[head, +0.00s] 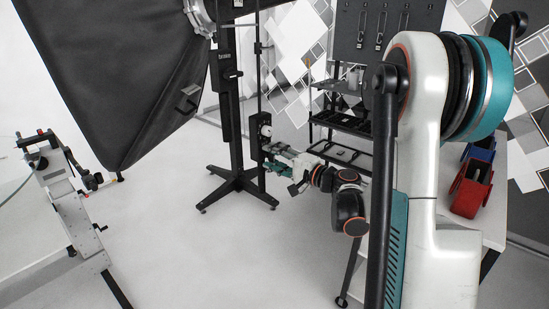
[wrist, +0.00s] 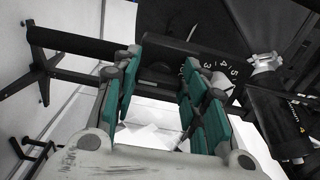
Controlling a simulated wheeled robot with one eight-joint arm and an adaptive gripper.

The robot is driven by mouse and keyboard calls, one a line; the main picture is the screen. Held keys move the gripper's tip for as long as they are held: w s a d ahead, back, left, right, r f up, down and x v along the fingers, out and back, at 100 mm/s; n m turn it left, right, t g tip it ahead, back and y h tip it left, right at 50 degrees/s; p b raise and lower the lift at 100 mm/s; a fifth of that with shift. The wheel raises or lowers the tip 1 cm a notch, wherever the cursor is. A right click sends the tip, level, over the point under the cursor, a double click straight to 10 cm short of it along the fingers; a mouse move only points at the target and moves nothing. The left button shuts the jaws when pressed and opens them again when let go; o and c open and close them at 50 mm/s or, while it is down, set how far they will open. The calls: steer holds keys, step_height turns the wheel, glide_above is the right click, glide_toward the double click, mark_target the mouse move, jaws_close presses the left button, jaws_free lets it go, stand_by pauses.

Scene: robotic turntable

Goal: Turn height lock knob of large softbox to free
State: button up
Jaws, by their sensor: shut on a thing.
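The large softbox (head: 110,75) hangs at the upper left, with its black stand (head: 233,110) behind it. A black housing with a pale dial (head: 265,130) sits at the stand's right side. My gripper (head: 270,155) reaches this housing from the right, just below the dial. In the wrist view, my gripper's green-padded fingers (wrist: 163,75) stand on either side of a dark part of the housing, which I take for the height lock knob (wrist: 160,76). The fingers are shut on it, and its details are lost in shadow. A numbered scale and a pale knob (wrist: 222,82) show right beside the fingers.
The stand's spread feet (head: 238,186) rest on the pale floor. A black shelf rack (head: 340,125) stands behind my arm. A table with red (head: 471,188) and blue bins is at the right. A grey wheeled frame (head: 75,205) stands at the left, with clear floor between.

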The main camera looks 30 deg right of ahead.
steer(key=o, duration=1.1)
steer(key=shift+c, duration=0.2)
steer(key=shift+s, duration=0.1)
steer(key=v, duration=1.1)
steer(key=shift+s+d, duration=0.15)
steer(key=shift+s, duration=0.25)
